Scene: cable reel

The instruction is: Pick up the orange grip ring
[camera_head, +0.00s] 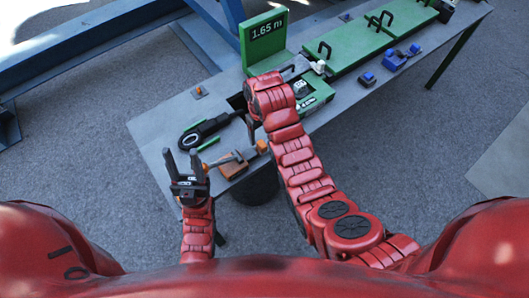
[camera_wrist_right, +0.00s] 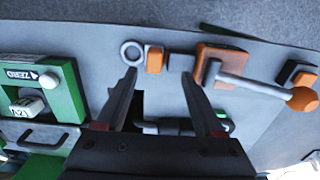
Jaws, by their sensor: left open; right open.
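The orange grip (camera_wrist_right: 155,60) with a grey ring (camera_wrist_right: 132,53) at its end lies near the table's front edge in the right wrist view. In the head view the orange grip (camera_head: 262,147) is small and its ring is hard to make out. My right gripper (camera_wrist_right: 160,74) is open and empty. In the wrist view its fingertips point towards the grip, which shows between and just beyond them; the height gap cannot be told. In the head view my right gripper (camera_head: 250,116) is partly hidden by its wrist. My left gripper (camera_head: 182,153) is open, pointing up at the table's left front.
Beside the grip are an orange block (camera_wrist_right: 218,65) and a lever with an orange knob (camera_wrist_right: 301,99). A green device (camera_wrist_right: 60,75) marked ZERO and a green length display (camera_head: 266,33) stand close by. A black tool (camera_head: 200,132) lies further left on the grey table (camera_head: 160,125).

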